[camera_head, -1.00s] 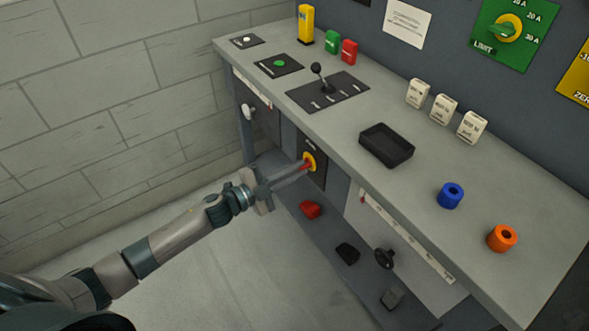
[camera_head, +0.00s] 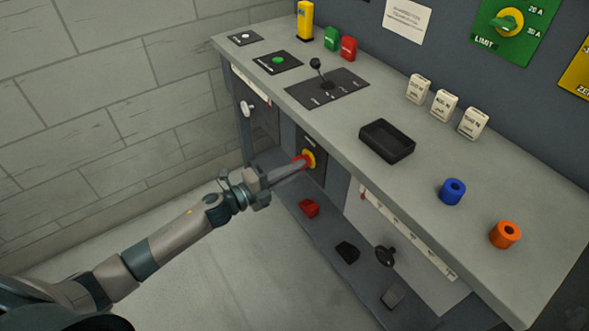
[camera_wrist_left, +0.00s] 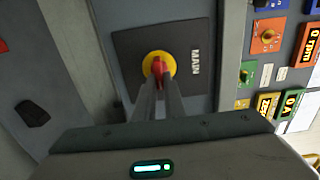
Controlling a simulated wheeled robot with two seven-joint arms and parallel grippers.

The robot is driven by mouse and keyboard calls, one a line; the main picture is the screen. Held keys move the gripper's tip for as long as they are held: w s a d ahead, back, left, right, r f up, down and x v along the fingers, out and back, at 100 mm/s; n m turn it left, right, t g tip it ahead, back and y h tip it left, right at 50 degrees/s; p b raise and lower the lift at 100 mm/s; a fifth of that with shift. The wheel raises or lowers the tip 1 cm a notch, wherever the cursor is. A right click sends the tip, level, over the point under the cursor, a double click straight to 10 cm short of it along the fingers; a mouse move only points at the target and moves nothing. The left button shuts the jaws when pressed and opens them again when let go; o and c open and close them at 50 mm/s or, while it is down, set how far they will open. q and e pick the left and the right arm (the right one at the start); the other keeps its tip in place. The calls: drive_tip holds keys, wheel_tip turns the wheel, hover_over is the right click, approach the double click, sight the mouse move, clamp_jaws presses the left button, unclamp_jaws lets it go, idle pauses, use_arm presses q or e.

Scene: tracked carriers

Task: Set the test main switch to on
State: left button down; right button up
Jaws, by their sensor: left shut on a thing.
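The main switch (camera_wrist_left: 148,62) has a red handle on a yellow disc, set in a dark plate marked MAIN. In the head view the main switch (camera_head: 310,157) is on the front of the bench, below the worktop. My left gripper (camera_wrist_left: 159,80) has its fingers closed on the red handle; in the head view the left gripper (camera_head: 297,165) reaches it from the left. The fingers hide part of the handle. My right gripper is not in view.
The grey worktop (camera_head: 440,150) overhangs the switch. A lower shelf (camera_head: 325,235) holds a red block (camera_head: 309,208) and dark pieces. A black knob (camera_head: 385,257) and a pale knob (camera_head: 249,110) stick out of the front. A black tray (camera_head: 386,141) sits on top.

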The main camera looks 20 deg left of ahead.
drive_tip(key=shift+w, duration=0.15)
use_arm(q)
drive_tip(key=c, duration=1.8)
unclamp_jaws()
drive_tip(key=shift+c, duration=0.2)
drive_tip(key=shift+s, duration=0.1)
